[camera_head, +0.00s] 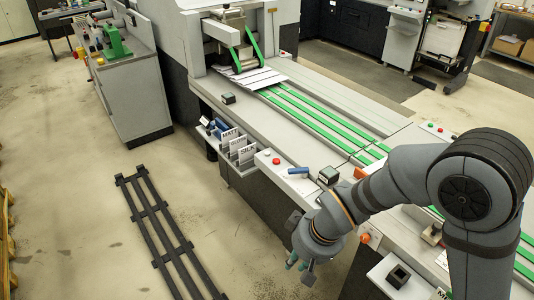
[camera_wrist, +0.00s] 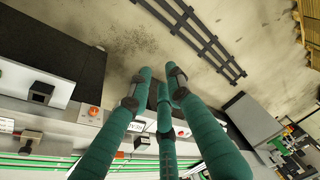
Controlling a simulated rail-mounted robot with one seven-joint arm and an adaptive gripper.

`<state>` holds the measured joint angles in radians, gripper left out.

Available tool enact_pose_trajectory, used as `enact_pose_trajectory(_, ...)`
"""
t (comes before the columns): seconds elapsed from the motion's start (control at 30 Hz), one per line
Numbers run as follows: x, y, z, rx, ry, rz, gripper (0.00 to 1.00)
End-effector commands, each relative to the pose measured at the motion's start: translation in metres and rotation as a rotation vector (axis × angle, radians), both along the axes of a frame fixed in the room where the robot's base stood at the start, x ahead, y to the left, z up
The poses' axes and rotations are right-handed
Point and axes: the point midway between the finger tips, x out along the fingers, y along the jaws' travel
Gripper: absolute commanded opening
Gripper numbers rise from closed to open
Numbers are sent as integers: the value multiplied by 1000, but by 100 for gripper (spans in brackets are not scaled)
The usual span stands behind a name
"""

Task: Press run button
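A red button (camera_head: 277,161) and a smaller pale button (camera_head: 266,152) sit on a white panel at the front edge of the long machine in the head view. An orange-red button (camera_head: 364,238) shows on the machine side beside my arm. No label reading "run" is legible. My gripper (camera_head: 297,264) hangs over the floor in front of the machine, apart from the buttons. Its green fingers (camera_wrist: 162,80) are straight, slightly apart and empty.
Card holders (camera_head: 238,148) project from the machine front. A blue-handled tool (camera_head: 298,171) and a dark block (camera_head: 328,175) lie on the machine top. Red and green buttons (camera_head: 435,127) are on the far side. A black rack (camera_head: 160,222) lies on otherwise clear floor.

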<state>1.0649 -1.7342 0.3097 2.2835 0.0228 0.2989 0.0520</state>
Motion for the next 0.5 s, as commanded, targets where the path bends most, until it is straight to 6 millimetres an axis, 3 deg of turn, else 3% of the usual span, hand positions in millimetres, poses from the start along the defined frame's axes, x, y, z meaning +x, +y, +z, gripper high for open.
enact_pose_trajectory(0.27,0,0,0,0,0,0,0)
enact_pose_trajectory(0.5,0,0,0,0,0,0,0)
